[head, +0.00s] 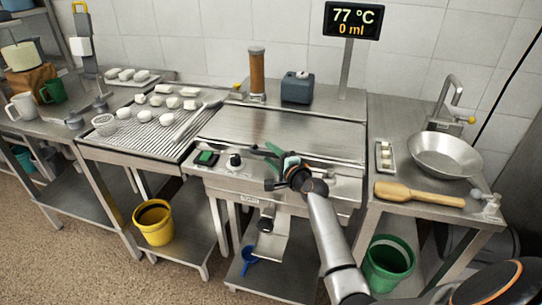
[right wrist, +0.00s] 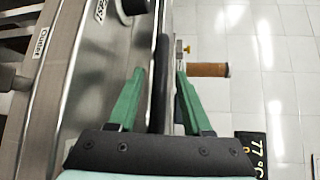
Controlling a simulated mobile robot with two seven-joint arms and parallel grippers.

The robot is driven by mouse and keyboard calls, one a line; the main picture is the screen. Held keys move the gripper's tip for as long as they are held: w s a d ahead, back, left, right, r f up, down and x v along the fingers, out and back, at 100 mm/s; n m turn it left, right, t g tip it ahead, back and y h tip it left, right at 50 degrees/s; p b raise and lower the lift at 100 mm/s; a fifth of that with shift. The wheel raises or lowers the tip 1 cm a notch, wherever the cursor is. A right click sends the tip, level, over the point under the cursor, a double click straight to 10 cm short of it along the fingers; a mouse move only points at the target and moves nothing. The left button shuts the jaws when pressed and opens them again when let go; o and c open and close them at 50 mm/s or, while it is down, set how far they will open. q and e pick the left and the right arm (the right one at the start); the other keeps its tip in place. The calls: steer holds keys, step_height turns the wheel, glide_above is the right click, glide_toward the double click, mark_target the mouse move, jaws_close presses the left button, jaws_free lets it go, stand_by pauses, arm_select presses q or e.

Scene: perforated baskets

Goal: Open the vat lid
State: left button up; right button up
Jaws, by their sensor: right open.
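The steel vat (head: 245,173) stands in the middle of the head view, with its flat lid (head: 290,132) lying shut on top. My right gripper (head: 272,157) is at the lid's front edge, above the vat's front panel. In the right wrist view its green fingers (right wrist: 160,82) are apart, one on each side of a dark, narrow bar (right wrist: 161,45), which looks like the lid's front edge or handle. I cannot tell whether either finger touches it. My left gripper is not in view.
A display (head: 353,20) reading 77 °C and 0 ml stands behind the vat. A ribbed draining table (head: 150,140) with white pieces is to the left. A pan (head: 445,153) and a wooden paddle (head: 420,195) lie on the right table. Yellow (head: 154,222) and green (head: 388,262) buckets sit below.

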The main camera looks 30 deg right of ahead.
jaws_close()
stand_by(0.3)
stand_by(1.1)
